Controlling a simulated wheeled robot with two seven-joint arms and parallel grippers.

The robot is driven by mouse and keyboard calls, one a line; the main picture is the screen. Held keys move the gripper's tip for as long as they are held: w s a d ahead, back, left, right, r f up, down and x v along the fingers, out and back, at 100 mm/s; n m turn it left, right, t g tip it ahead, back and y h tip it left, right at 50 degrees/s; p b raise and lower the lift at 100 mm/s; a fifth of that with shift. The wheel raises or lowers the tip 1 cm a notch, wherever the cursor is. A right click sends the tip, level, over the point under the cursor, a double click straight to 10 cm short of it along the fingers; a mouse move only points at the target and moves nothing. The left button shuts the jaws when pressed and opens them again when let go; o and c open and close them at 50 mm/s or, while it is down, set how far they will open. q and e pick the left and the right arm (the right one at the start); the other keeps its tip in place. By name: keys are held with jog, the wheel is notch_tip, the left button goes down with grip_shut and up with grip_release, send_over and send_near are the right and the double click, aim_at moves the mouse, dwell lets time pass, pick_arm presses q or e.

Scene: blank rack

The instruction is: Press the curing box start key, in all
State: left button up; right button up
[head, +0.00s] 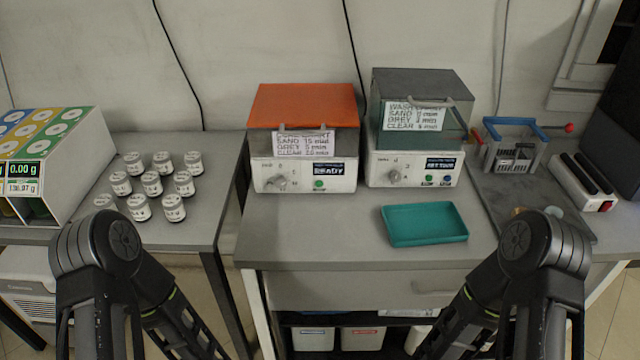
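The curing box (304,106) has an orange lid, which looks closed, and a white front. A label hangs over its front, with lines for sand, grey and clear times. Its small display (328,170) reads READY. A green key (319,184) sits below the display, and a knob (280,182) is to the left. Nothing touches the box. My two arms come in at the bottom left and bottom right, bent downwards. Both grippers are below the picture's edge, so I cannot see them.
A grey-lidded wash box (414,125) with similar keys stands right of the curing box. A teal tray (424,224) lies in front of it. A basket (513,150) is at the right. Several white jars (151,183) stand on the left table. The counter before the curing box is clear.

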pick_arm(q)
grip_shut()
dwell(0.3)
dwell(1.2)
